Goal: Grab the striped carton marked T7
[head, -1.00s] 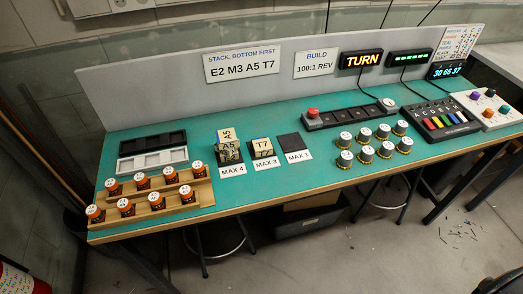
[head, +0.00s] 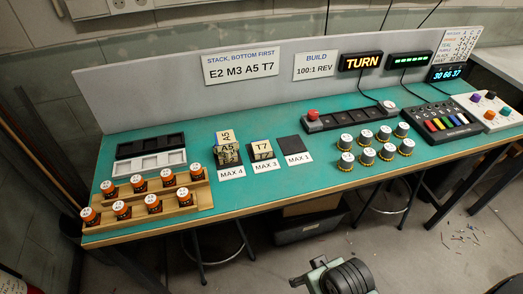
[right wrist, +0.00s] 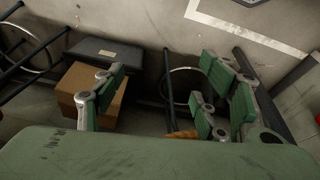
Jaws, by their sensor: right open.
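The carton marked T7 (head: 262,148) is a small pale block with dark markings in the head view. It sits on the pad behind the MAX 3 label (head: 266,166), near the middle of the green bench (head: 205,205). Just left of it, a carton marked A5 (head: 228,148) tops a darker stack behind the MAX 4 label. Part of my right arm shows low in the head view, below the bench front. In the right wrist view my right gripper (right wrist: 160,98) is open, with green-padded fingers wide apart and nothing between them. My left gripper is out of view.
An empty dark pad (head: 293,144) lies right of T7. A wooden rack (head: 150,220) of orange jars is at the left front. A stool (head: 217,240) and a dark bin (head: 310,228) are under the bench.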

